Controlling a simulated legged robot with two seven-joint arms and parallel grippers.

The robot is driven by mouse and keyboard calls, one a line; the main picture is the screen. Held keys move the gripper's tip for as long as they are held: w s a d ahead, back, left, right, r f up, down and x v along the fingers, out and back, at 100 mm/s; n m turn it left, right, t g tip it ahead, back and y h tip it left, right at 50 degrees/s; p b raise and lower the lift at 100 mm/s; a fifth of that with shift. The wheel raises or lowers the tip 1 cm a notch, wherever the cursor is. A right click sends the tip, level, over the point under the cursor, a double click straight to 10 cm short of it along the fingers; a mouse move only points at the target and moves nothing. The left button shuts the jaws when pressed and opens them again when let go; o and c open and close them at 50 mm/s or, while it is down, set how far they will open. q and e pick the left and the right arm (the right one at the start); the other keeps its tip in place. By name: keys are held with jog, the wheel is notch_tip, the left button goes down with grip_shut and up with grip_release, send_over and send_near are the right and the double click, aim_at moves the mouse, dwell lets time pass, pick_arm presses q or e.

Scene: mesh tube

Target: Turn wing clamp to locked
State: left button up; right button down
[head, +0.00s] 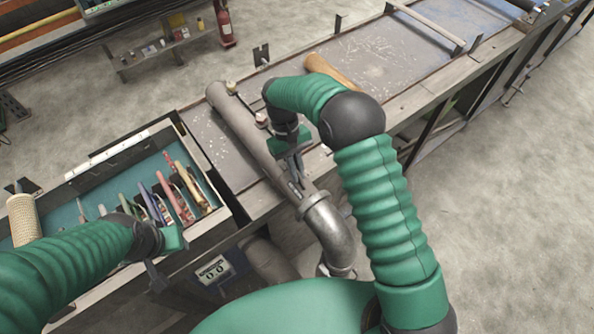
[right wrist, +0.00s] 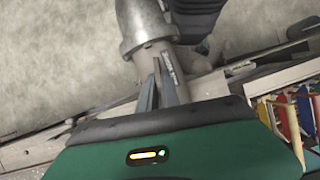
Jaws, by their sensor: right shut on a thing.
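A long grey metal tube (head: 240,125) lies along the bench and ends in a collar and a grey elbow (head: 335,240). The elbow also shows at the top of the right wrist view (right wrist: 140,25). My right gripper (head: 297,183) points down at the tube just behind the collar. It is shut on a small part at the collar, which I take to be the wing clamp (right wrist: 168,66); the fingers hide most of it, and its setting cannot be read. My left gripper (head: 158,278) hangs by the tray's front edge, away from the tube; its jaw opening is unclear.
A teal-lined tool tray (head: 70,212) with several coloured-handled tools stands at the left. A wooden-coloured roll (head: 330,70) lies on the bench (head: 390,65) behind my right arm. A small display box (head: 213,270) is below the bench edge. Open floor lies at right.

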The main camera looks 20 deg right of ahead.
jog(key=shift+w+r+n, duration=0.1)
jog(key=shift+w+n, duration=0.15)
jog(key=shift+n, duration=0.45)
jog(key=shift+h, duration=0.3)
jog(key=c, duration=1.6)
grip_release()
pick_arm(q)
jog(key=shift+w, duration=0.35)
pick_arm(e)
jog(key=shift+o, duration=0.2)
jog(key=shift+w+f, duration=0.15)
jog(key=shift+f, duration=0.05)
